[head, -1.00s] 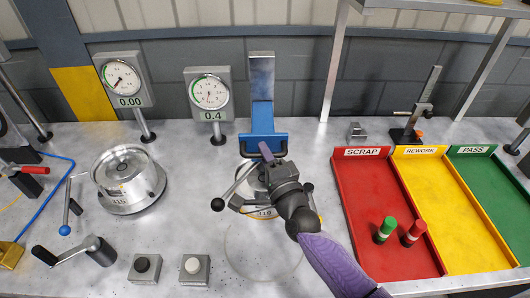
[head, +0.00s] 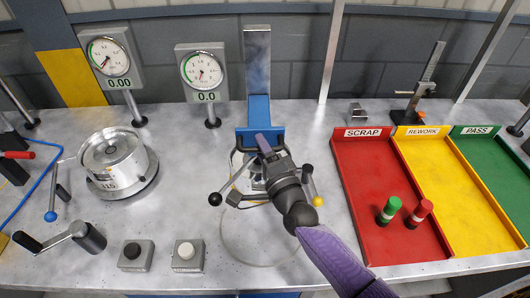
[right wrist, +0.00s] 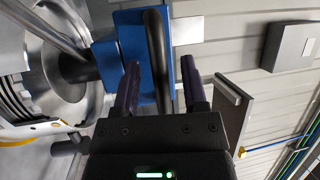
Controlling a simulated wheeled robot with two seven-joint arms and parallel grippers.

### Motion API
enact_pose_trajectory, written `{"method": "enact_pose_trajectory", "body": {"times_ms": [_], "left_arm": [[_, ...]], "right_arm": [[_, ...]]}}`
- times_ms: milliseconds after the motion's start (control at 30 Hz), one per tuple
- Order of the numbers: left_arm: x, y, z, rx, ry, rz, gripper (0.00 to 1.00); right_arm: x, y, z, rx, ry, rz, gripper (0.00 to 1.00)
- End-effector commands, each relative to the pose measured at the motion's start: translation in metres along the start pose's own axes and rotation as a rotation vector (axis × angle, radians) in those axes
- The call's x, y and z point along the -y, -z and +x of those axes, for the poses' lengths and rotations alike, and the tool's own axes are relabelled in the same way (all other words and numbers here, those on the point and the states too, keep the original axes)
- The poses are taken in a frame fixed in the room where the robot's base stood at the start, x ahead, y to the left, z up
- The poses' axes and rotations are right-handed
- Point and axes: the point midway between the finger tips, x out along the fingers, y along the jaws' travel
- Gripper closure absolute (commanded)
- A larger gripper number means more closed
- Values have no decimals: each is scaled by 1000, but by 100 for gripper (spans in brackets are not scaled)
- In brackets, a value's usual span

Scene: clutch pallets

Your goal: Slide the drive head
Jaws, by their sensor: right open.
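The blue drive head (head: 246,137) sits on an upright grey column (head: 257,62) at the back middle of the bench. My right gripper (head: 264,146) is in front of it, and the gripper and wrist hide much of its lower part. In the right wrist view the blue head (right wrist: 130,25) shows with a dark handle bar (right wrist: 156,50). The bar runs between the two open fingers of my right gripper (right wrist: 160,88), with gaps beside it. Spoked levers with a black knob (head: 215,199) and a yellow knob (head: 317,201) stand out below the head. My left gripper is out of view.
Two dial gauges (head: 110,57) (head: 203,71) stand left of the column, reading 0.00 and 0.0. Red (head: 368,165), yellow and green trays lie at right; two capped cylinders stand in the red one. A metal clutch drum (head: 113,158), crank and two buttons are at left.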

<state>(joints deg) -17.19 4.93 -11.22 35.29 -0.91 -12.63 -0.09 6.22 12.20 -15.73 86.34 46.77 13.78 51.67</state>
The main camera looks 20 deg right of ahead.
Motion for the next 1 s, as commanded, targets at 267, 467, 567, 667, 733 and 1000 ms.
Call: {"method": "enact_pose_trajectory", "body": {"times_ms": [267, 467, 567, 667, 733, 1000], "left_arm": [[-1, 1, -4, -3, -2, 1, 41], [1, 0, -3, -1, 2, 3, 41], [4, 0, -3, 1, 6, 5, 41], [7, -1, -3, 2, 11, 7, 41], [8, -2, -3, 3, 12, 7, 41], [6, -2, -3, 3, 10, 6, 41]], "right_arm": [[-1, 0, -56, 1, -4, 0, 45], [-1, 0, -92, 0, -3, 0, 45], [-1, 0, -97, 1, -2, 0, 45], [0, 0, -98, 0, -1, 0, 45], [0, 0, -98, 0, -1, 0, 45], [0, 0, -97, 0, -1, 0, 45]]}}
